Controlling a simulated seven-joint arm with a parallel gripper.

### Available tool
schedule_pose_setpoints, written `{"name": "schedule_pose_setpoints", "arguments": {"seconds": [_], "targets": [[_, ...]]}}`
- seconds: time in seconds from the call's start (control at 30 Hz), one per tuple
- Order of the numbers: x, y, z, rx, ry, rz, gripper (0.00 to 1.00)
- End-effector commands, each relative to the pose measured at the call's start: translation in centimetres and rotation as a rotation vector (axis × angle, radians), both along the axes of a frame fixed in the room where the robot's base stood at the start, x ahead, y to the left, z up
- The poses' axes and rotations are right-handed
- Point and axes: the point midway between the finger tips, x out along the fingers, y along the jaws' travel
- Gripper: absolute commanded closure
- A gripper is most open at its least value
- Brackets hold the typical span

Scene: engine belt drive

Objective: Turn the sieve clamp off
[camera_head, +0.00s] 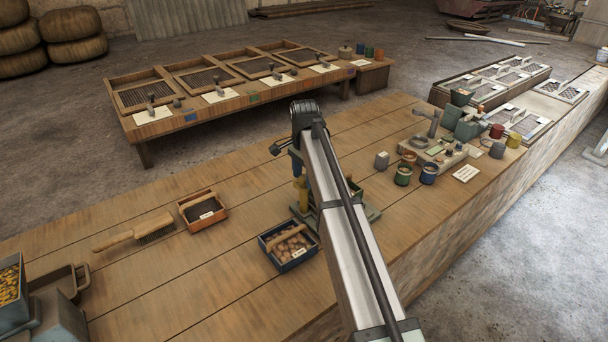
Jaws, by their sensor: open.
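Several wooden-framed mesh sieves (143,95) lie in a row on the low bench at the back. Small dark upright levers, which look like clamp handles (151,102), stand along their front edge with white cards beside them. I cannot tell which is the sieve clamp, or its on or off position. My arm reaches up from the bottom right to a dark joint above the middle of the near table. My gripper is not visible; my arm hides the area behind it. A stand with a grey-green base (368,213) is partly hidden behind my arm.
The near table (150,290) holds a brush (135,232), an orange-brown box (203,211), and a dark box of round brown pieces (289,246). Cups (428,174) and a grey fixture (440,150) crowd its right end. More mesh panels (515,120) lie at right.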

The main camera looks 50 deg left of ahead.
Motion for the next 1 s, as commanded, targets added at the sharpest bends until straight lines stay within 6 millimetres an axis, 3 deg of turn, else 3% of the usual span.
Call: {"name": "schedule_pose_setpoints", "arguments": {"seconds": [0.2,0.37,0.8,1.0], "targets": [[0.0,0.0,0.3,0.0,0.0,-0.001,0.42],[0.0,0.1,1.9,0.001,-0.001,-0.001,0.42],[0.1,0.1,10.2,0.001,-0.001,0.0,0.42],[0.0,0.1,12.7,0.0,0.0,0.0,0.42]]}}
